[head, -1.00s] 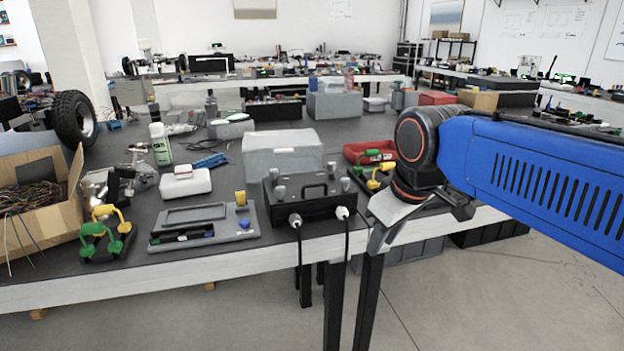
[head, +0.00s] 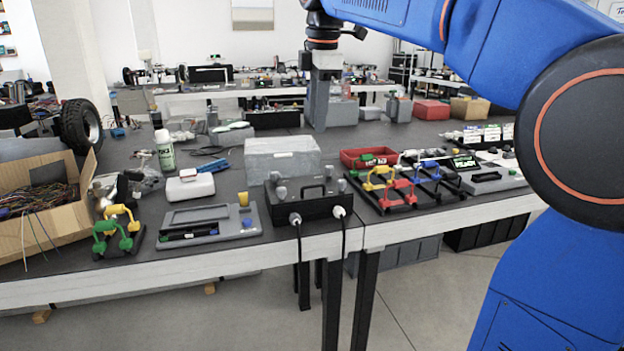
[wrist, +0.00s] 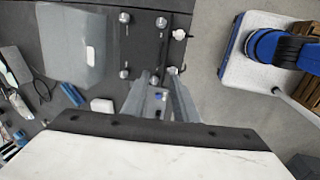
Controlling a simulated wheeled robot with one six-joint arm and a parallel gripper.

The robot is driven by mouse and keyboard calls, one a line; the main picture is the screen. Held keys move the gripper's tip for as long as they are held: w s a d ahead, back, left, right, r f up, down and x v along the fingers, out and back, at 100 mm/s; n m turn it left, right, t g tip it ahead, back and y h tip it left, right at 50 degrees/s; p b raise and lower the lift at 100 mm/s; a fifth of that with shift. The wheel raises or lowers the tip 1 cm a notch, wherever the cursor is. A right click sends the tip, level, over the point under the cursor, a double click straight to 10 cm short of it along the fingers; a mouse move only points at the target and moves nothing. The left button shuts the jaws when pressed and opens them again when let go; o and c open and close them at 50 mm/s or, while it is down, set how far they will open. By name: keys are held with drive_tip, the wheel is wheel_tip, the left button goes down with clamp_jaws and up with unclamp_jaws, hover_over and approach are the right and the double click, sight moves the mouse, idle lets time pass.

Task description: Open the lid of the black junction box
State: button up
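The black junction box (head: 307,198) stands near the front edge of the table. Its lid is down, with a handle on top and grey knobs at the corners. Two black cables hang from its front. In the wrist view the dark box (wrist: 148,45) lies beyond the fingertips, with its knobs in sight. My gripper (head: 320,128) points down, well above the table, and appears above and behind the box in the head view. In the wrist view my gripper (wrist: 158,78) has its two grey fingers apart with nothing between them. The gripper does not touch the box.
A white case (head: 190,187) and an open cardboard box (head: 40,212) are further left.

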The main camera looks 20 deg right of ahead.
hover_over(312, 198)
wheel_tip(312, 198, down, 17)
drive_tip(key=shift+w+r, duration=0.1)
idle(0.5)
clamp_jaws()
idle(1.3)
